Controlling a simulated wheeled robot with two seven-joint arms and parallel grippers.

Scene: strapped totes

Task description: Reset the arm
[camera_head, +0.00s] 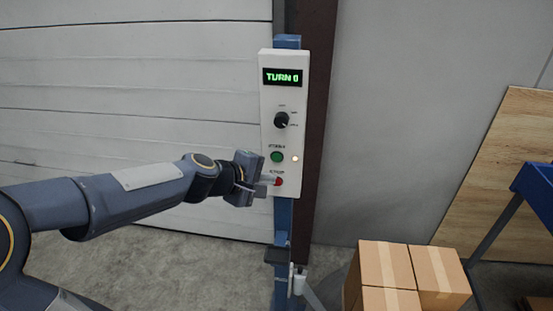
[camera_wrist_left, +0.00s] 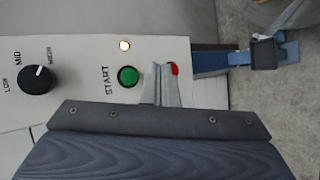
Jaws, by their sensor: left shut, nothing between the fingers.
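My left arm reaches in from the left in the head view. My left gripper (camera_head: 272,181) is shut and empty, with its fingertips at the lower part of a white control box, close by the red button (camera_head: 279,182). In the left wrist view the shut fingers (camera_wrist_left: 162,80) lie between the green START button (camera_wrist_left: 128,76) and the red button (camera_wrist_left: 175,69), partly covering the red one. I cannot tell whether the fingertips touch the box. My right gripper is in neither view.
The control box (camera_head: 284,92) is on a blue post (camera_head: 284,216), with a green display, a black dial (camera_head: 281,120) and a lit lamp (camera_head: 295,158). Cardboard boxes (camera_head: 385,264) stand at lower right, near a blue frame (camera_head: 537,188). Floor at lower left is bare.

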